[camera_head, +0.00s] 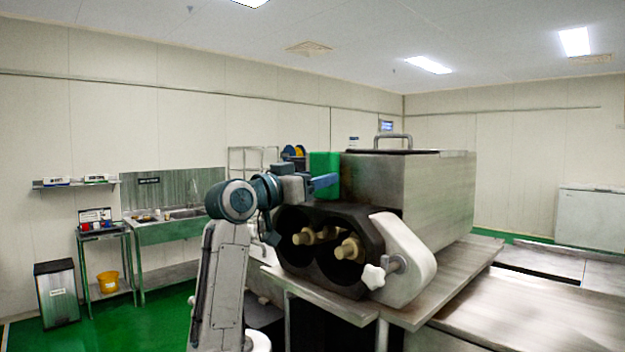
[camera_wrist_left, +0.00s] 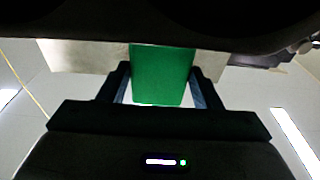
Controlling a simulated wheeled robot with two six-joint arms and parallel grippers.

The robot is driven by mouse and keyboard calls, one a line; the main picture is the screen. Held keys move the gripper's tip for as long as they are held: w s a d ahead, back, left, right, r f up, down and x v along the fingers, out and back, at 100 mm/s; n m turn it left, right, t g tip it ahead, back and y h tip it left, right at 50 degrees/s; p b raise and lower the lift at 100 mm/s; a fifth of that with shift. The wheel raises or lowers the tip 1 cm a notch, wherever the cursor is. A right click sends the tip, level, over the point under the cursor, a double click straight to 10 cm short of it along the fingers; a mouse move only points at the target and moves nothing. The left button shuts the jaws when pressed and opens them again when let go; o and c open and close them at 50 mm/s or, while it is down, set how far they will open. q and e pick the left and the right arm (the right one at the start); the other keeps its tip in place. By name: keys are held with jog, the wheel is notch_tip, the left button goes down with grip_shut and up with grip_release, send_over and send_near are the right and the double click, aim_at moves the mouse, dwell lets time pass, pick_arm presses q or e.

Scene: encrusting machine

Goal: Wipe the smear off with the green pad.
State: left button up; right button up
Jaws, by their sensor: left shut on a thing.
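The green pad (camera_head: 325,165) stands upright in my left gripper (camera_head: 318,184), beside the left end of the machine's steel box (camera_head: 440,195). In the left wrist view the pad (camera_wrist_left: 162,72) sits between the two dark fingers of my left gripper (camera_wrist_left: 160,88), which are shut on it. The pad and gripper are above the machine's dark double-ring head (camera_head: 330,275). I cannot make out a smear in either view. I cannot tell whether the pad touches the steel box. My right gripper is in neither view.
A white cover with a star knob (camera_head: 373,276) juts from the front of the machine. A metal table (camera_head: 455,278) lies beneath it. A sink bench (camera_head: 178,230), a small cart (camera_head: 105,262) and a bin (camera_head: 57,292) stand at the left, with green floor between.

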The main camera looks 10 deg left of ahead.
pick_arm(q)
jog(key=shift+p+x, duration=0.3)
jog(key=shift+x, duration=0.75)
jog(key=shift+s+f, duration=0.1)
jog(key=shift+s+d+b, duration=0.2)
jog(key=shift+s+d, duration=0.3)
jog(key=shift+d, duration=0.25)
jog(key=shift+s+d+b, duration=0.15)
jog(key=shift+s+d, duration=0.35)
jog(key=shift+d, duration=0.45)
jog(key=shift+w+a+p, duration=0.15)
jog(key=shift+w+a, duration=0.4)
jog(key=shift+a, duration=0.3)
jog(key=shift+w+a+p, duration=0.15)
jog(key=shift+w+a, duration=0.45)
jog(key=shift+a, duration=0.3)
